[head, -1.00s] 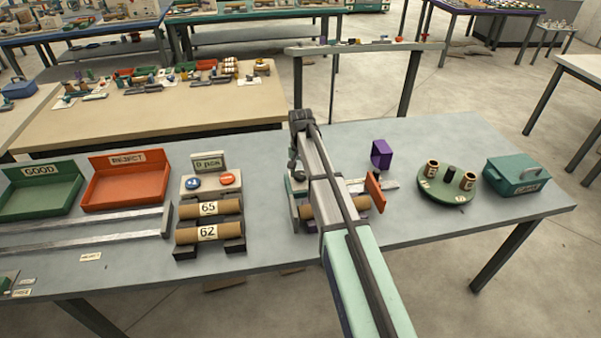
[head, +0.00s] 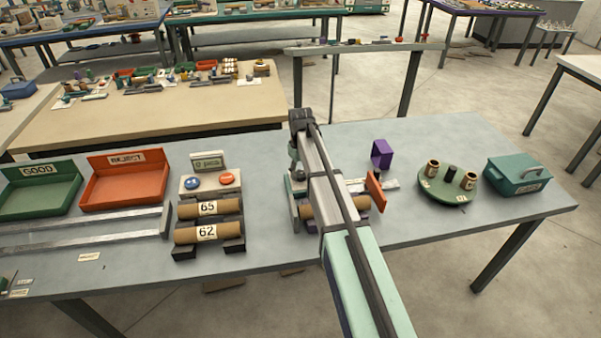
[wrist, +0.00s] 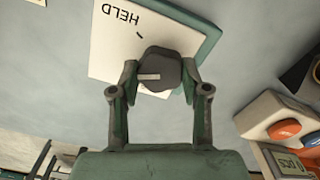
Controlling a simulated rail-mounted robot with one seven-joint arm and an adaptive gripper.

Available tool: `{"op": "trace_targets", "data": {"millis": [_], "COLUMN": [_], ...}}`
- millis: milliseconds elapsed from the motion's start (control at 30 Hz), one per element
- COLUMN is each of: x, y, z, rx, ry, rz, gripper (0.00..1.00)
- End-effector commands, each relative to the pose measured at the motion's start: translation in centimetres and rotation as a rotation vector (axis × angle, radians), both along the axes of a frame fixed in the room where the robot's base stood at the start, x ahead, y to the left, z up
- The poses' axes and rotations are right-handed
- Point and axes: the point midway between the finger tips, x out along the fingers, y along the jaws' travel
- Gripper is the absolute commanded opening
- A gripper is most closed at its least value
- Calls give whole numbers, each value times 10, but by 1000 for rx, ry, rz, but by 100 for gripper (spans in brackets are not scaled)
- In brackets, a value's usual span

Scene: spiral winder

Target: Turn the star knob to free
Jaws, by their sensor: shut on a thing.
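The star knob (wrist: 160,72) is dark grey with a short white mark on it. It sits on a white plate (wrist: 108,62) with green edging. The word HELD is printed upside down at the plate's upper left in the wrist view, with a small tick beside it. No FREE label is visible. The knob's white mark lies sideways, off the HELD tick. My gripper (wrist: 160,82) is shut on the knob, one finger at each side. In the head view my arm hides the knob and most of the winder, whose brown tube (head: 358,204) shows beside the arm.
Left of the winder stand a counter box with blue and red buttons (head: 209,182) and tubes marked 65 (head: 228,207) and 62 (head: 226,233). Right are a purple block (head: 381,154), a green turntable (head: 448,196) and a teal box (head: 516,175). The table's front right is clear.

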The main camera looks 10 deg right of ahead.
Motion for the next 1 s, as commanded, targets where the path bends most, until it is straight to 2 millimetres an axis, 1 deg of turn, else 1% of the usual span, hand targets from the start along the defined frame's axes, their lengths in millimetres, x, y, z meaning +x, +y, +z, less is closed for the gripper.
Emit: {"op": "trace_targets", "data": {"millis": [700, 1000], "x": [-1, -1], "y": [0, 0], "z": [-1, -1], "rx": [0, 0], "ry": [2, 3], "rz": [679, 936], "gripper": [11, 11]}}
